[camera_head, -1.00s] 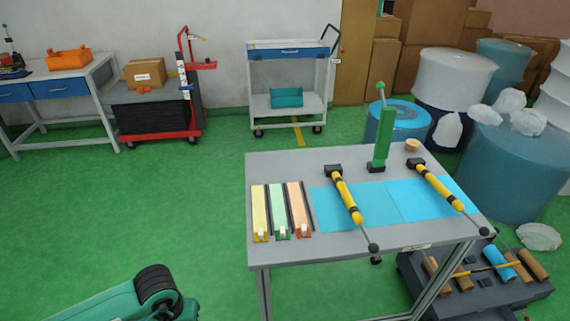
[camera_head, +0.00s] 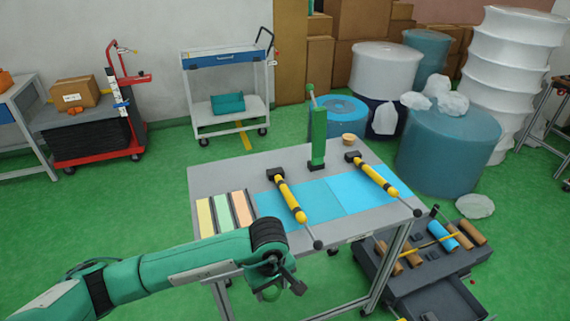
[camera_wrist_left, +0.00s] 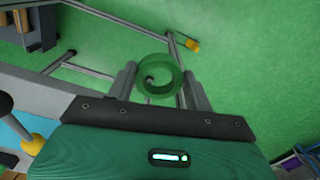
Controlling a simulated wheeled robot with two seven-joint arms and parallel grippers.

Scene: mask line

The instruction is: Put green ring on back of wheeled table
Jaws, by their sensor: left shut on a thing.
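A green ring (camera_wrist_left: 141,77) is held between the fingers of my left gripper (camera_wrist_left: 159,71), its round opening showing in the left wrist view. In the head view my left gripper (camera_head: 280,284) hangs low in front of the near edge of the grey wheeled table (camera_head: 220,179), and the ring is small and partly hidden there. The table carries a green upright post (camera_head: 318,140) at its back edge, two yellow-black handled tools and two blue mats (camera_head: 345,194). My right gripper is not in view.
Yellow, green and orange strips (camera_head: 223,213) lie on the table's left. A small tan cup (camera_head: 349,139) stands at its back right. A dark stand with rolls (camera_head: 430,255) is on the floor at right. Green floor (camera_head: 100,210) is clear at left.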

